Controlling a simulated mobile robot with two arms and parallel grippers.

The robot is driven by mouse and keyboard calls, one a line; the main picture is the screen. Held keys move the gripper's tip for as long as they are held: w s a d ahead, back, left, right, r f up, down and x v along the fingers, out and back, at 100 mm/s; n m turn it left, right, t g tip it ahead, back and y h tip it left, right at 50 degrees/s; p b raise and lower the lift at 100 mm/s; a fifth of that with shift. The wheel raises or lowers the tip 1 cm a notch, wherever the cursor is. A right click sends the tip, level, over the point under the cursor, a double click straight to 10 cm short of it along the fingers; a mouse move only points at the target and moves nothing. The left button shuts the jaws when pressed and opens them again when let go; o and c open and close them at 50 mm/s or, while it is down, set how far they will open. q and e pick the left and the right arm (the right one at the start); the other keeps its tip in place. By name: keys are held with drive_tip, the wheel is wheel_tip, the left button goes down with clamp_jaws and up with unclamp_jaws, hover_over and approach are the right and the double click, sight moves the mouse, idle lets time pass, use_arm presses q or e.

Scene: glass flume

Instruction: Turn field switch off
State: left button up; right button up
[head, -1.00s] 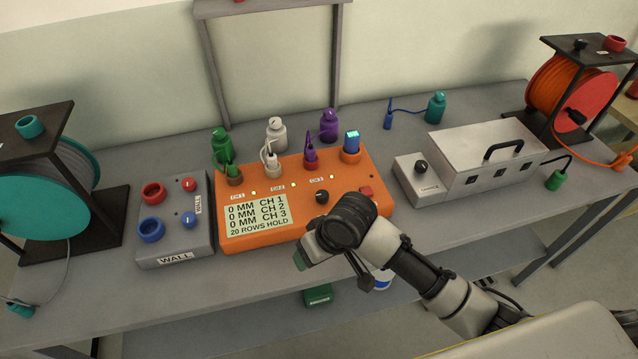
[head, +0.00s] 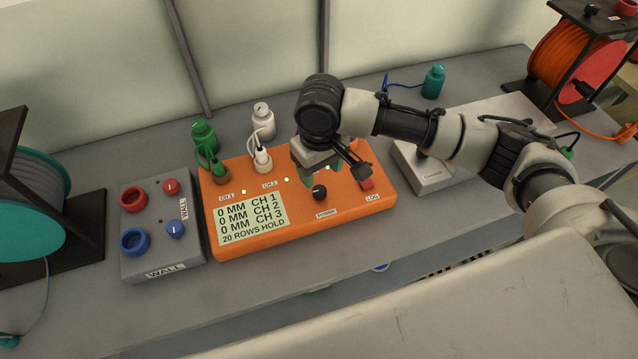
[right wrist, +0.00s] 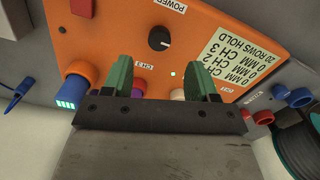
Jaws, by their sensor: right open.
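No label reading "field" is legible in either view. The orange box (head: 300,235) has a lit display (head: 252,218), a black knob (head: 319,192) labelled POWER and a red button (head: 367,184) labelled LOG. The black knob also shows in the right wrist view (right wrist: 160,39), with its white pointer line. My right gripper (head: 318,170) is over the back part of the orange box, behind the knob. Its green fingers (right wrist: 156,82) are apart with nothing between them, and point down at the box. My left gripper is out of view.
A grey WALL box (head: 160,252) with red and blue knobs stands left. A grey control box (head: 418,176) stands right, partly behind my arm. Green (head: 204,135) and white (head: 262,118) bottles stand behind the orange box.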

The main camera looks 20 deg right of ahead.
sight(320, 190)
wheel_tip(320, 190, down, 6)
drive_tip(key=shift+w, duration=0.1)
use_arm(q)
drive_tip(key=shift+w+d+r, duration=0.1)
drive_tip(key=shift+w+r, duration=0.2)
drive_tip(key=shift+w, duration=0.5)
use_arm(e)
drive_tip(key=shift+f, duration=0.6)
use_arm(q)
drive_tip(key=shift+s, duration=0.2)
use_arm(e)
drive_tip(key=c, duration=0.9)
